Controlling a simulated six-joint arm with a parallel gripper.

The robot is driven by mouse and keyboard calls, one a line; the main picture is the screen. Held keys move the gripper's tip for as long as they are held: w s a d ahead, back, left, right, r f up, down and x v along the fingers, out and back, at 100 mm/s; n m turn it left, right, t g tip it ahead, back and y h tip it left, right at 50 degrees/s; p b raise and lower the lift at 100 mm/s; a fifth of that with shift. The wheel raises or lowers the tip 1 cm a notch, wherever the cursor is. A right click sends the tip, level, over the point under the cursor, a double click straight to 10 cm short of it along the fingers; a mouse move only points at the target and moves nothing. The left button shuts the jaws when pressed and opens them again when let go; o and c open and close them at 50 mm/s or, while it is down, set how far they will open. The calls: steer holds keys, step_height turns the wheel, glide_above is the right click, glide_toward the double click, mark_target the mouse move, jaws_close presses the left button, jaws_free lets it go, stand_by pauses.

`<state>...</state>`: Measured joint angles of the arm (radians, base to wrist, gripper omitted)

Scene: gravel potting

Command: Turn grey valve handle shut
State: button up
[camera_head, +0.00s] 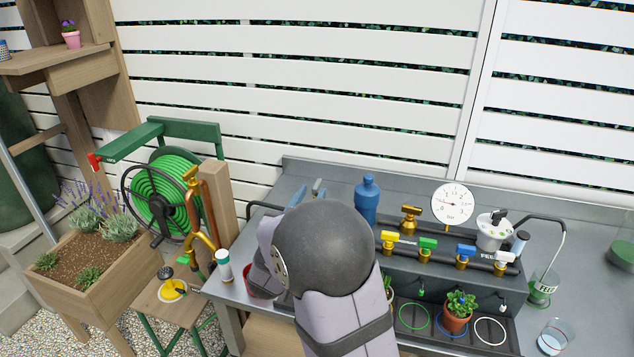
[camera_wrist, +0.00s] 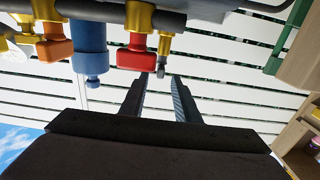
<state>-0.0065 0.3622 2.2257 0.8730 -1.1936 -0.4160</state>
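A row of valves stands on the dark pipe of the bench. The handles are yellow (camera_head: 389,237), green (camera_head: 428,243) and blue (camera_head: 466,252), with a pale white or light grey handle (camera_head: 503,257) at the right end. I cannot tell for sure which one is the grey handle. My gripper (camera_wrist: 160,84) is open, with nothing between its two fingers. The wrist view is upside down. It shows a red handle (camera_wrist: 137,57) and an orange handle (camera_wrist: 54,48) on brass valves, beside the fingers and apart from them. My arm hides the gripper in the head view.
A blue bottle (camera_head: 367,200), a round gauge (camera_head: 452,203) and a white pot-like device (camera_head: 495,230) stand behind or beside the pipe. A potted succulent (camera_head: 458,312) and a clear glass (camera_head: 553,338) are at the front. A hose reel (camera_head: 160,200) is left of the bench.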

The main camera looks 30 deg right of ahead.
mark_target(314, 189)
steer(key=shift+p+x, duration=0.5)
steer(key=shift+x, duration=2.4)
steer(key=shift+c, duration=0.2)
jaws_close()
